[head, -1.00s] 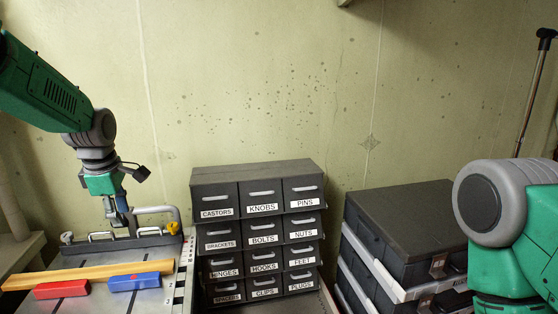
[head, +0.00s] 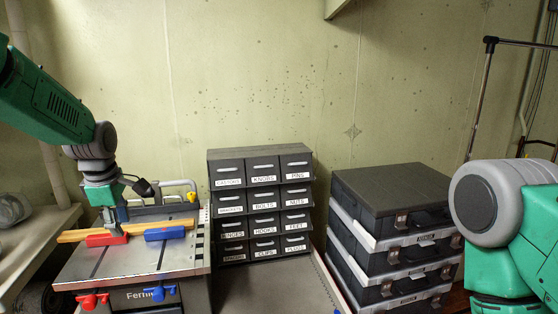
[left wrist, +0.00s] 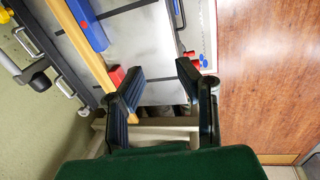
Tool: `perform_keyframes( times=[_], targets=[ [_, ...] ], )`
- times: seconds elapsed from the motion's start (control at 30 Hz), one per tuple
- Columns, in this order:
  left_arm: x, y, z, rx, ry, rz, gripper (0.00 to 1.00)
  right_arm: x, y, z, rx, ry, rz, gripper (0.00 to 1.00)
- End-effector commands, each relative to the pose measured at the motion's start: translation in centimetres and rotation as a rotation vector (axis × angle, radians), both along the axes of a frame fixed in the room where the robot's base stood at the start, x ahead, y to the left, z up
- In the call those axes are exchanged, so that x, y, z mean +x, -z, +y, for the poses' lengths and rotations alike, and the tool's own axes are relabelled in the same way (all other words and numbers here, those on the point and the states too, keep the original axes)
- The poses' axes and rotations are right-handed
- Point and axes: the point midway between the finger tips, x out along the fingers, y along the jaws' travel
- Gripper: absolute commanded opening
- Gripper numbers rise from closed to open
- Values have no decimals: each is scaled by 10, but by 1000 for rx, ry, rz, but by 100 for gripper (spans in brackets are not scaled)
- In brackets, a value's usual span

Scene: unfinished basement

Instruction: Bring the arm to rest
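My left gripper (head: 112,222) hangs from the left arm over the left part of a metal-topped work table (head: 125,263). In the left wrist view the same gripper (left wrist: 160,72) has its fingers spread apart, with nothing between them. In the head view it overlaps a red block (head: 107,240) and a wooden strip (head: 75,237); the red block (left wrist: 116,76) lies beyond one finger in the wrist view. A blue block (head: 165,233) lies to the right. My right arm shows only as a grey and green link at the right edge; its gripper is out of view.
A labelled drawer cabinet (head: 262,205) stands right of the table. A stack of dark cases (head: 392,245) stands further right. A pale shelf (head: 40,235) is at the left. A wooden floor (left wrist: 270,80) shows beside the table.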

Motion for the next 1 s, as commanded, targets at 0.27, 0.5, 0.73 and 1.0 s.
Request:
perform_keyframes(
  times=[0.27,0.5,0.73,1.0],
  targets=[
    [-16,67,-9,28,146,21,29,1,15,0,0,0,-1,48],
    [-50,154,-21,63,359,47,29,0,35,0,0,0,0,48],
    [-131,290,-41,111,734,97,29,0,71,0,0,0,0,48],
    [-284,421,-65,158,1305,143,29,1,120,0,0,0,0,48]
  ],
)
